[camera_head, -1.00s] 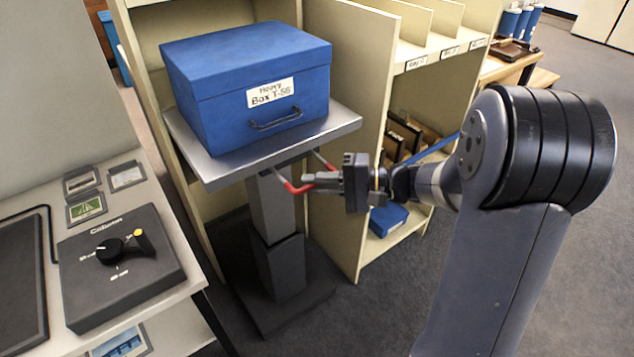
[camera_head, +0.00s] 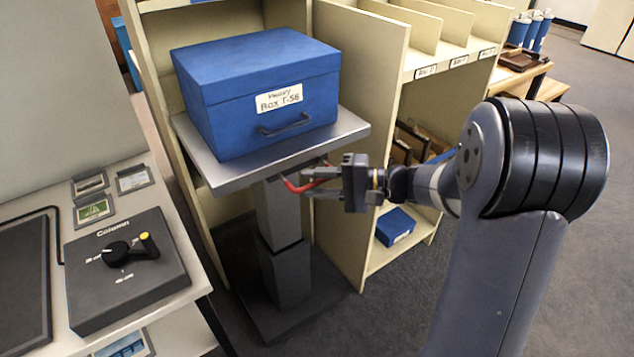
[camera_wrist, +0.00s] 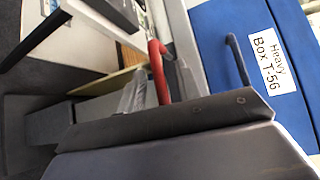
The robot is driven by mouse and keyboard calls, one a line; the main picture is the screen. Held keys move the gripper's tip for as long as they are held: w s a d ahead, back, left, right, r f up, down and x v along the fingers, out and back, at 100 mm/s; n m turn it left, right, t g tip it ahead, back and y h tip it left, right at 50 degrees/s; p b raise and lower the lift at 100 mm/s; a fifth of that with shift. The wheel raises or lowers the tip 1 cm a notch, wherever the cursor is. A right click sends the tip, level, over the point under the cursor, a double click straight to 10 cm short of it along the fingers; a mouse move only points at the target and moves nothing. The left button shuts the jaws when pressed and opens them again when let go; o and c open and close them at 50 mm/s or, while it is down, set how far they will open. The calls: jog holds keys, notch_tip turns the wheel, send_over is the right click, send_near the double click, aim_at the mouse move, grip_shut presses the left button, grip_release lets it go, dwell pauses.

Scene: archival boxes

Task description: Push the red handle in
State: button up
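The red handle (camera_head: 292,186) is a bent bar under the front edge of the metal lift platform (camera_head: 223,183). My gripper (camera_head: 322,182) is at the handle's right side, just below the platform. In the wrist view the red handle (camera_wrist: 158,70) stands between my two grey fingers (camera_wrist: 158,88), which look apart with a gap around the bar. Whether a finger touches it I cannot tell. The dark gripper body hides the lower part of that view. A blue box (camera_head: 250,90) labelled "Heavy Box T-56" rests on the platform, its drawer-style pull facing front.
A grey column (camera_head: 283,240) carries the platform inside a cream shelf unit (camera_head: 350,130). A control box (camera_head: 125,295) marked "Column" with a black knob sits on the table at left. A small blue box (camera_head: 395,226) is on a low shelf at right. Floor at right is clear.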

jog(key=shift+d, duration=0.1)
jog(key=p+v, duration=0.1)
jog(key=v, duration=0.9)
jog(key=shift+d, duration=0.3)
jog(key=shift+s, duration=0.1)
jog(key=shift+c, duration=0.3)
